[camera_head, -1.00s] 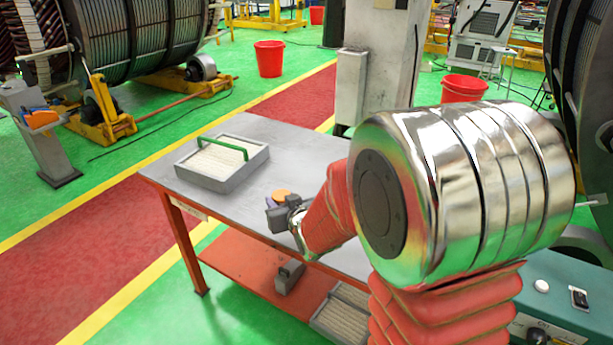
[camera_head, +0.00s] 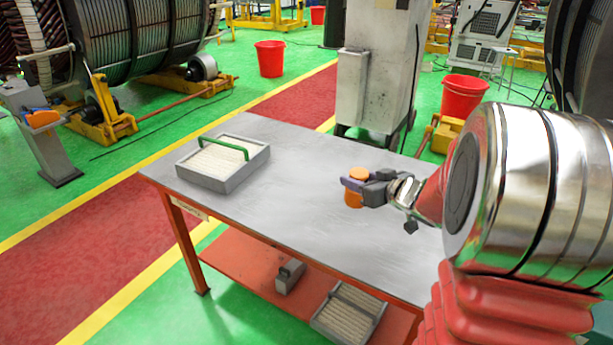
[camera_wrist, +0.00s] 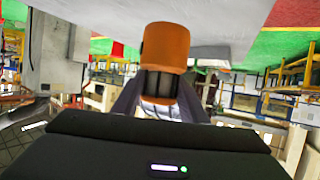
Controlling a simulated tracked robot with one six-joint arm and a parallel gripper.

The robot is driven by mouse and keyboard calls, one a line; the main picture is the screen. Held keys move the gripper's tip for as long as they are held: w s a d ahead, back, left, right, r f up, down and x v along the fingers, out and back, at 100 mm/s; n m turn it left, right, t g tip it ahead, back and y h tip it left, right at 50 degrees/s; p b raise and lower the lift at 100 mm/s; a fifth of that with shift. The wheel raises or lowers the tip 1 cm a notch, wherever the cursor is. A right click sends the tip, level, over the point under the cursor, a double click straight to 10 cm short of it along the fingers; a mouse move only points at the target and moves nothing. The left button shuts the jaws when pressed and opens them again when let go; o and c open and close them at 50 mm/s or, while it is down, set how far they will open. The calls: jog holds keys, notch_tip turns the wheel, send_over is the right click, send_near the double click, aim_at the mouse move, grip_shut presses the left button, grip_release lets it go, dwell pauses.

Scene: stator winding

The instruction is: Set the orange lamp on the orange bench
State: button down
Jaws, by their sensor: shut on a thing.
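The orange lamp (camera_head: 353,199) is a small upright cylinder with an orange top and base. My gripper (camera_head: 360,185) is shut on its middle, coming from the right. In the wrist view the lamp (camera_wrist: 166,45) shows between the two fingers of my gripper (camera_wrist: 160,95), with a dark ribbed band at its middle. The orange bench (camera_head: 285,195) has a grey top and an orange frame and lower shelf. The lamp is over the right part of the bench top. I cannot tell whether its base touches the top.
A grey tray with a green handle (camera_head: 222,165) sits on the left of the bench top. The middle of the top is clear. The lower shelf holds a small grey box (camera_head: 289,276) and another tray (camera_head: 349,312). A grey cabinet (camera_head: 378,65) stands behind the bench.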

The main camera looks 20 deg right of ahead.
jog(key=s+d+f, duration=0.1)
jog(key=s+d, duration=0.7)
jog(key=s, duration=0.1)
jog(key=shift+y, duration=0.3)
notch_tip(320, 180, down, 6)
jog(key=shift+f, duration=0.15)
dwell(0.4)
jog(key=shift+f, duration=1.85)
jog(key=c, duration=1.1)
grip_release()
jog(key=shift+s+f, duration=0.1)
